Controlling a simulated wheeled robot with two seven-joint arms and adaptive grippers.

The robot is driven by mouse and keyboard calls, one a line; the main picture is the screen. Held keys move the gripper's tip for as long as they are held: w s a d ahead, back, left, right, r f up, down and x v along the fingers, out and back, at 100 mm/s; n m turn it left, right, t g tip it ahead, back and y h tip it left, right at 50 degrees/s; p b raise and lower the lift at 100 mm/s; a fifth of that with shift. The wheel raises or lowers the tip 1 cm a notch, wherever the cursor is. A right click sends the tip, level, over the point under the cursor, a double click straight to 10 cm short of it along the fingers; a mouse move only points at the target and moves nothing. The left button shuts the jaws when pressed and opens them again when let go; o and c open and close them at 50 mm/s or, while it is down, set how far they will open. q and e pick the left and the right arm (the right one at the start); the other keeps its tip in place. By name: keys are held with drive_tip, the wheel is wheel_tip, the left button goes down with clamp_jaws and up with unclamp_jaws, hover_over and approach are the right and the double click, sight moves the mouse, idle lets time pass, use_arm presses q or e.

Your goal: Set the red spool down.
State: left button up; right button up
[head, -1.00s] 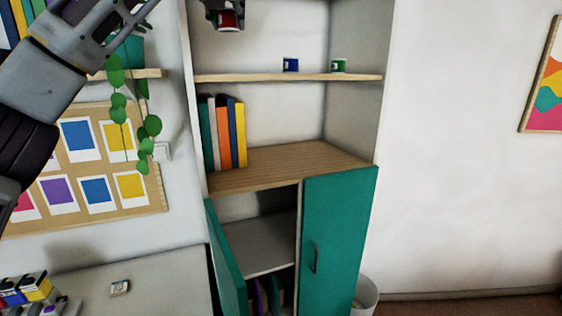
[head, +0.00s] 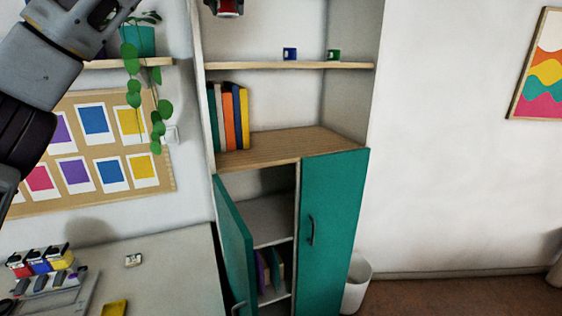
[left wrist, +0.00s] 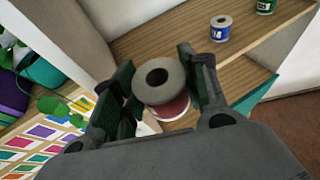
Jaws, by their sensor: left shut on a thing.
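The red spool (left wrist: 172,106) is held upright between the fingers of my left gripper (left wrist: 158,70) in the left wrist view, its grey top rim facing the camera. In the head view the red spool (head: 229,13) shows at the top edge, well above the upper shelf (head: 250,66). My left gripper is mostly cut off there. A blue spool (head: 289,54) and a green spool (head: 333,55) stand on that shelf to the right. Both also show in the left wrist view, blue (left wrist: 220,30) and green (left wrist: 264,5). My right gripper is not in view.
The shelf's left side wall (head: 206,105) is close to the held spool. Books (head: 229,115) stand on the level below. A teal left door (head: 233,240) hangs open and the right door (head: 334,215) is shut. A trailing plant (head: 137,92) hangs at left.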

use_arm(q)
drive_tip(key=shift+f, duration=0.15)
drive_tip(key=s+d+r+m+g+h, duration=0.2)
drive_tip(key=s+d+r+m+h, duration=0.1)
drive_tip(key=s+d+m+h, duration=0.3)
drive_tip(key=s+d+r+m+g+h, duration=0.2)
drive_tip(key=s+d+r+m+h, duration=0.15)
drive_tip(key=s+d, duration=0.35)
drive_tip(key=s+d+r+m+g+h, duration=0.1)
drive_tip(key=s+d+m+g+h, duration=0.15)
drive_tip(key=s, duration=0.55)
drive_tip(key=s+d+r+m+g+h, duration=0.1)
drive_tip(key=s+d+m+g, duration=0.15)
drive_tip(key=s, duration=0.45)
drive_tip(key=w+a+f+n+t+y, duration=0.1)
drive_tip(key=w+a+f, duration=0.3)
drive_tip(key=a+f, duration=0.65)
drive_tip(key=w+a+f+n+t, duration=0.1)
drive_tip(key=w+a+f, duration=0.35)
drive_tip(key=f, duration=1.15)
drive_tip(key=w+a+f+n+t+y, duration=0.1)
drive_tip(key=w+a+f, duration=0.3)
drive_tip(key=a+f, duration=0.7)
drive_tip(key=s+f, duration=0.3)
drive_tip(key=f, duration=1.4)
drive_tip(key=s+f, duration=0.3)
drive_tip(key=f, duration=1.5)
drive_tip(key=shift+s+d+f, duration=0.25)
drive_tip(key=shift+s+d, duration=0.1)
drive_tip(key=shift+s, duration=0.05)
